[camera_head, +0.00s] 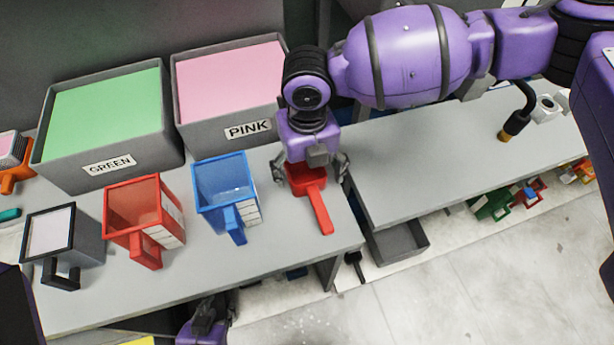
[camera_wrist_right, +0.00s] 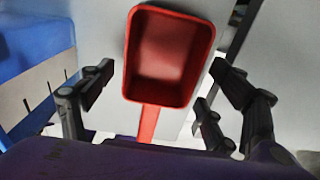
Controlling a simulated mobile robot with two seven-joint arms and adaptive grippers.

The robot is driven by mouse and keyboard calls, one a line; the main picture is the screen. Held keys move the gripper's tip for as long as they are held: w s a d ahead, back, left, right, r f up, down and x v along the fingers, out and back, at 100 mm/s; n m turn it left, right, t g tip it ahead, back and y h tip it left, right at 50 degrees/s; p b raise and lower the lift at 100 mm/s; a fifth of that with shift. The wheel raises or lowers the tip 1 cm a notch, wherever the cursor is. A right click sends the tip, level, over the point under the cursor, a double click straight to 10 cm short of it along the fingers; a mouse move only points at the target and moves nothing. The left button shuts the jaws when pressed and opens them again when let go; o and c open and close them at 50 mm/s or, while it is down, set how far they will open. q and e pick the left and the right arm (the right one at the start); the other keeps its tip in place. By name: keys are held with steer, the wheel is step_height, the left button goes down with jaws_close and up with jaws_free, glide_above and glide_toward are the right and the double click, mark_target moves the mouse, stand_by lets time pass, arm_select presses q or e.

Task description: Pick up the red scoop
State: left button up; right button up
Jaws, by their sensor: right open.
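The red scoop (camera_head: 319,208) lies on the grey table near its right end, with its handle toward the front edge. My right gripper (camera_head: 312,168) is directly above the scoop's bowl, pointing down, and hides part of it. In the right wrist view the scoop's open bowl (camera_wrist_right: 168,55) sits between the spread fingers of my right gripper (camera_wrist_right: 160,88), with a gap on each side. My left gripper (camera_head: 205,328) is partly in view at the bottom edge, below the table front; its fingers are not clear.
A blue measuring cup (camera_head: 222,180), a red one (camera_head: 132,205) and a black one (camera_head: 50,235) stand left of the scoop. Behind are a GREEN bin (camera_head: 95,172) and a PINK bin (camera_head: 210,128). A second table (camera_head: 430,165) lies to the right, across a narrow gap.

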steer(key=shift+f, duration=0.65)
steer(key=shift+s+a, duration=0.1)
steer(key=c, duration=1.3)
steer(key=shift+r, duration=0.1)
steer(key=shift+c, duration=0.2)
